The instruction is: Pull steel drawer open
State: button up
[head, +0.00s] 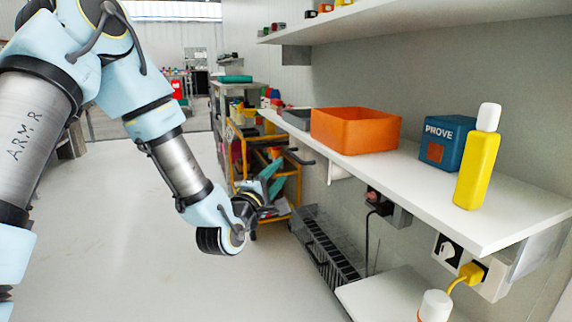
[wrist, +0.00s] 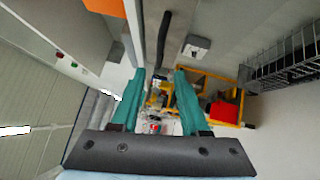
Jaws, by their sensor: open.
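The steel drawer shows in the wrist view as a narrow grey front (wrist: 151,22) under the shelf, with a long dark bar handle (wrist: 164,38). In the head view the dark handle (head: 299,157) juts out below the shelf's left edge; most of the drawer front is hidden by the steep angle. My gripper (head: 275,177) has teal fingers and is open and empty, just left of and a little below the handle. In the wrist view the fingertips (wrist: 159,74) stand apart, with the handle's near end just above the gap. I cannot tell whether they touch it.
A white shelf (head: 400,180) holds an orange bin (head: 355,132), a blue box (head: 447,142) and a yellow bottle (head: 477,170). A yellow-framed cart (head: 235,150) stands behind my gripper. The floor at left is clear.

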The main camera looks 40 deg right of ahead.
aim_at(294, 156)
jog(key=b+x, duration=0.1)
jog(key=x, duration=0.9)
jog(key=shift+w+d, duration=0.1)
jog(key=shift+d, duration=0.05)
grip_shut()
dwell(1.1)
